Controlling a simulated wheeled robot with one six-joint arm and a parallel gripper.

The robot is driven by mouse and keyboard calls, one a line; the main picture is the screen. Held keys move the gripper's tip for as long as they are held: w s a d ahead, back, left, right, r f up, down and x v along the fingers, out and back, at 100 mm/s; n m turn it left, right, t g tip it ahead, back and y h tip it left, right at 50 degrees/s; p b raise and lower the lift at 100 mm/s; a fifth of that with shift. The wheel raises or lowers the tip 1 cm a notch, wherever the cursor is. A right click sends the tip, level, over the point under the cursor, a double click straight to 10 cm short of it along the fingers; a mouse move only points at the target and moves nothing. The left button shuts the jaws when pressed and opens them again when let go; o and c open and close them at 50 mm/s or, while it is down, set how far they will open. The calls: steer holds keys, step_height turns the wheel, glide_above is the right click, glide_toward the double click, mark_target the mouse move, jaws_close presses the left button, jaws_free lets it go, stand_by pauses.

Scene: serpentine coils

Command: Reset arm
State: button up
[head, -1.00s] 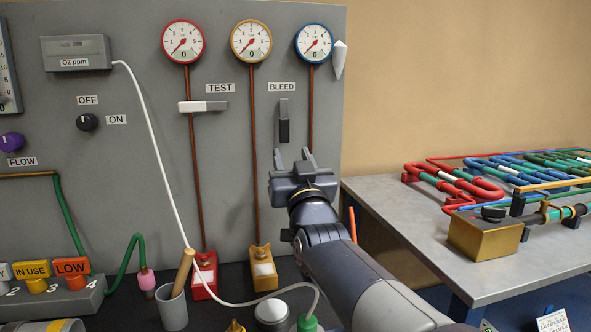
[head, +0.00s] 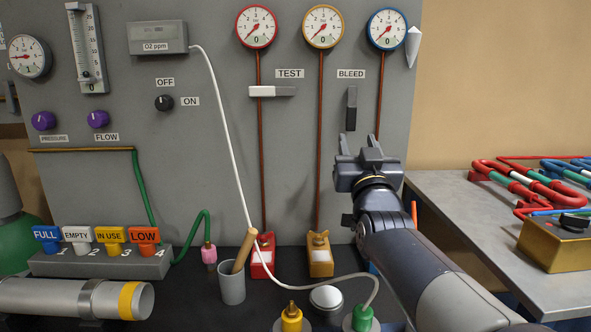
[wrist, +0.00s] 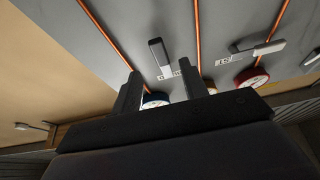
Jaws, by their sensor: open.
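My gripper (head: 361,146) is open and empty, raised in front of the grey panel (head: 215,130). In the head view its fingers point up, just below the black BLEED lever (head: 351,108), whose handle hangs down. In the wrist view the two fingers (wrist: 162,95) stand apart with nothing between them, and the BLEED lever (wrist: 159,57) shows beyond them. I cannot tell whether a finger touches the panel. My arm reaches up from the lower right and hides part of the bench and the lower end of the right copper pipe.
The white TEST lever (head: 271,91) lies horizontal left of my gripper. Three gauges (head: 322,27) sit above. A grey cup (head: 232,284) with a wooden handle and red and gold blocks stand below. A table with coloured coils (head: 540,180) is at the right.

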mark_target(355, 120)
steer(key=x, duration=0.7)
steer(key=shift+w+r+p, duration=0.15)
steer(key=shift+p, duration=0.15)
steer(key=shift+d, duration=0.15)
steer(key=shift+s, duration=0.4)
steer(key=v, duration=1)
steer(key=x, duration=1)
steer(key=shift+w, duration=0.2)
steer(key=shift+w+r+p, duration=0.1)
steer(key=shift+w+p, duration=0.15)
steer(key=shift+p, duration=0.05)
steer(key=shift+s+d+n+y+p, duration=0.1)
steer(key=shift+d+n+y+p, duration=0.3)
steer(key=shift+n, duration=0.5)
steer(key=shift+d+n+y+p, duration=0.1)
steer(key=shift+n+y+p, duration=0.25)
steer(key=shift+n, duration=0.25)
